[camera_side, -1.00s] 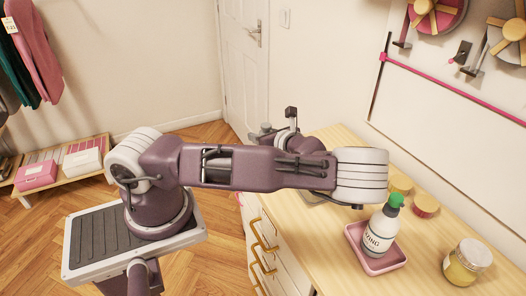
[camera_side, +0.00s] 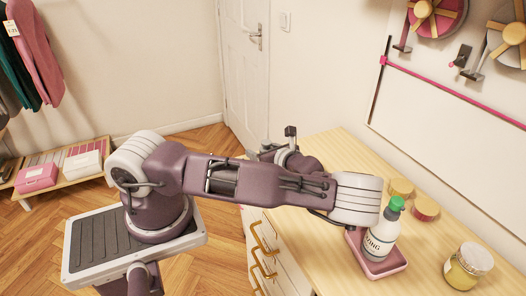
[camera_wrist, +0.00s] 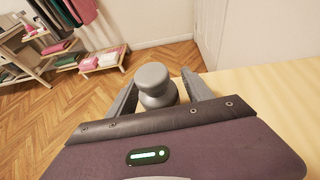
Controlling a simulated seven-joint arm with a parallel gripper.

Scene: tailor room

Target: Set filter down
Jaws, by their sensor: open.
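A smooth grey piece with a rounded knob on top, likely the filter (camera_wrist: 154,82), shows in the wrist view. It stands between the two grey fingers of my gripper (camera_wrist: 160,88). The fingers are spread to either side of it, and I cannot tell whether either one touches it. Its lower part is hidden behind the dark edge of my gripper. In the side view my gripper end is low at the far left edge of the wooden counter (camera_side: 335,145), mostly hidden behind my arm.
A white bottle with a green cap (camera_side: 382,235) stands in a pink tray (camera_side: 358,250) near my elbow. A jar with yellow contents (camera_side: 466,268) and two small round containers (camera_side: 425,208) are on the counter's right part. The counter's far end looks clear.

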